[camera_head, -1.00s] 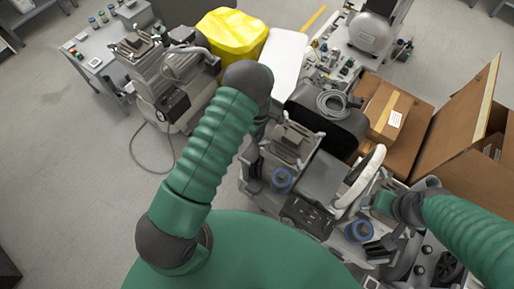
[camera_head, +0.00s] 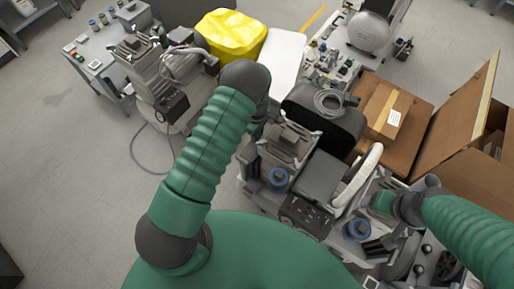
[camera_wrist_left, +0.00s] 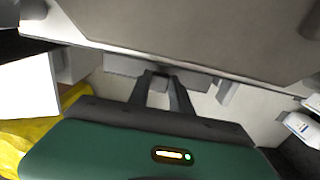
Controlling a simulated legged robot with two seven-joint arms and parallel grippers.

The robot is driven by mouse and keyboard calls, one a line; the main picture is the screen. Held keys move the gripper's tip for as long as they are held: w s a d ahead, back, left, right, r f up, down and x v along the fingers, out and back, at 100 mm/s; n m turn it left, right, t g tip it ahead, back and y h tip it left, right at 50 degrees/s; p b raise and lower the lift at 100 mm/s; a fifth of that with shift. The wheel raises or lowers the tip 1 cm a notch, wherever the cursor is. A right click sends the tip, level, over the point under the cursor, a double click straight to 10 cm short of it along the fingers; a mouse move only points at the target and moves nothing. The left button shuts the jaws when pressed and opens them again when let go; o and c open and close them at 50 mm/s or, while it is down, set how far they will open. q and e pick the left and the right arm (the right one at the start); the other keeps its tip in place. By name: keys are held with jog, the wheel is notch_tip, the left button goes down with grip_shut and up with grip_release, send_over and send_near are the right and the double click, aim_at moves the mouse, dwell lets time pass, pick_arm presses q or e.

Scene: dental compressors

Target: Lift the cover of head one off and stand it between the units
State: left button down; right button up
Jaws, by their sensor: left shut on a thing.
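In the left wrist view the two dark fingers of my left gripper (camera_wrist_left: 163,76) are closed on the edge of a grey part, which looks like the cover of head one (camera_wrist_left: 200,35). Its broad plain face fills the top of that view. I cannot tell whether it is clear of the head. My right gripper (camera_head: 383,202) is low at the right by the middle unit; its fingertips are not clear.
Another compressor unit (camera_head: 165,85) stands at the back left, with bare floor between the two. A yellow bag (camera_head: 232,35) and a white panel (camera_head: 284,55) lie behind. Cardboard boxes (camera_head: 455,150) crowd the right. A black tank (camera_head: 322,118) with a coiled hose stands behind the middle unit.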

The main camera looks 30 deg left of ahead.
pick_arm(q)
jog(key=shift+s+a+f, duration=0.1)
jog(key=shift+a, duration=0.25)
pick_arm(e)
jog(key=shift+a+r, duration=0.1)
jog(key=shift+a, duration=0.3)
pick_arm(q)
jog(key=shift+d, duration=0.15)
pick_arm(e)
jog(key=shift+d, duration=0.25)
